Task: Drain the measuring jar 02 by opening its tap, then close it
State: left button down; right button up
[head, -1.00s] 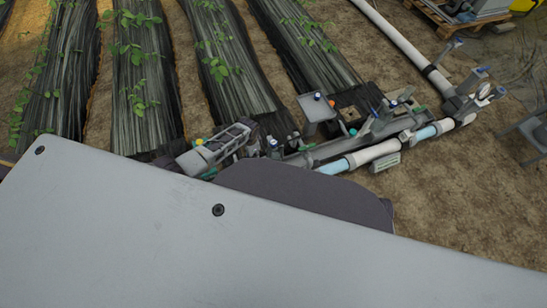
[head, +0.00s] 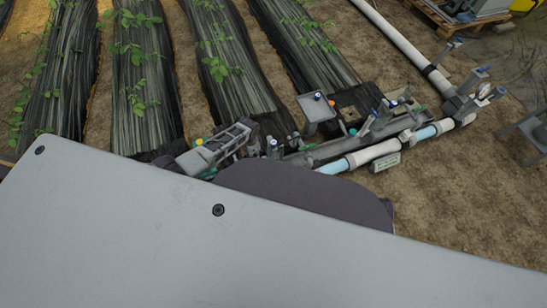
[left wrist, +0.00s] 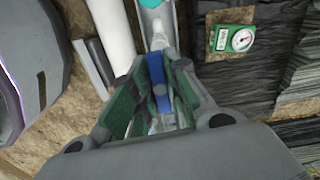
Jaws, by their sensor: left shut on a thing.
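My left gripper (head: 258,147) reaches in from the left in the head view, low over the pipework. In the left wrist view its green-padded fingers (left wrist: 152,98) are shut on a blue tap handle (left wrist: 158,80), which lies lengthwise between them. A clear tube with a teal part (left wrist: 151,4) and a grey fitting (left wrist: 156,28) sit just beyond the handle. In the head view a small blue top (head: 272,143) shows beside the gripper. I cannot read which jar this is, nor see its water level. My right gripper is not in view.
A white pipe (head: 375,152) with blue sections runs to the right, with a small sign (head: 385,162) in front. A grey tray (head: 317,107) stands behind. Planted beds fill the back; bare soil lies right.

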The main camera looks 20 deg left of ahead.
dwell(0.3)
pick_arm(q)
jog(key=m, duration=0.5)
jog(key=m+b, duration=0.1)
jog(key=m, duration=0.3)
jog(key=shift+m, duration=0.4)
jog(key=m, duration=0.4)
jog(key=shift+b, duration=0.4)
jog(key=shift+m+b, duration=0.65)
jog(key=shift+m, duration=2.15)
jog(key=c, duration=1.4)
grip_release()
jog(key=shift+o, duration=0.2)
